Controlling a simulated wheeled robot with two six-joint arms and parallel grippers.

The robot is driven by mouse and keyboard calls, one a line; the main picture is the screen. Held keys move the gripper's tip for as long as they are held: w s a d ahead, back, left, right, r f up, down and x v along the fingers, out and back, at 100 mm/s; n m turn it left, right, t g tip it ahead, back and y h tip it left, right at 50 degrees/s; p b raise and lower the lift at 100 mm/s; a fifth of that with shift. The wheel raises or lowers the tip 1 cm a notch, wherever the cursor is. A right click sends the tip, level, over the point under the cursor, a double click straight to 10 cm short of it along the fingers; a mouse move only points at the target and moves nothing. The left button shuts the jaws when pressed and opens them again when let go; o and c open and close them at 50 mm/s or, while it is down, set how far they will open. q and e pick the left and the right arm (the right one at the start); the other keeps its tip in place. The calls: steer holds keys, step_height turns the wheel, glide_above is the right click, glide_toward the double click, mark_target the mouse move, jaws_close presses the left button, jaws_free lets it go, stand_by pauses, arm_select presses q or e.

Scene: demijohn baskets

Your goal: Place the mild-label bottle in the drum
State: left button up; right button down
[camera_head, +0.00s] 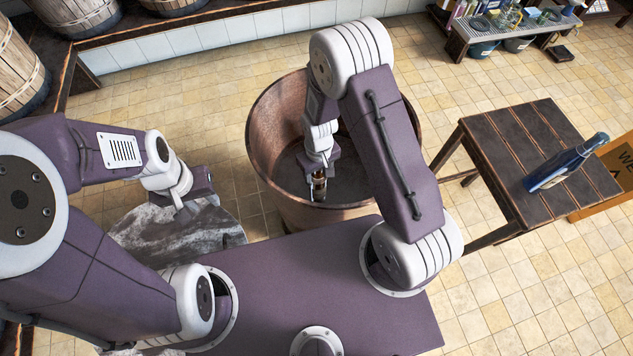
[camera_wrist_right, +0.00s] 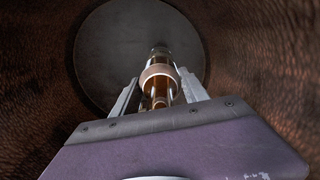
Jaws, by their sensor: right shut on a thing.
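A copper-brown drum (camera_head: 272,125) stands open-topped in the middle of the head view. My right gripper (camera_head: 319,176) reaches down inside it, shut on an amber bottle (camera_head: 319,188). In the right wrist view, my right gripper (camera_wrist_right: 155,95) has a finger on each side of the amber bottle (camera_wrist_right: 158,83), and the drum's wall (camera_wrist_right: 265,60) surrounds them. I cannot tell whether the bottle touches the drum's floor, and I cannot read its label. My left gripper (camera_head: 192,203) is over a grey marbled surface (camera_head: 165,240), well left of the drum; its fingers are unclear.
A dark blue bottle (camera_head: 567,163) lies or leans on a dark wooden table (camera_head: 520,140) at right. A low bench (camera_head: 510,25) with clutter is at upper right. Wooden barrels (camera_head: 18,75) line the upper left. Tiled floor is clear between.

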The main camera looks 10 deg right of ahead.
steer(key=shift+s+a+f, duration=0.1)
steer(key=shift+a+f, duration=0.1)
steer(key=shift+a, duration=0.15)
step_height(320, 180, down, 4)
steer(key=shift+f+b, duration=0.1)
steer(key=shift+b, duration=0.75)
steer(key=shift+f, duration=0.1)
steer(key=c, duration=0.6)
jaws_free()
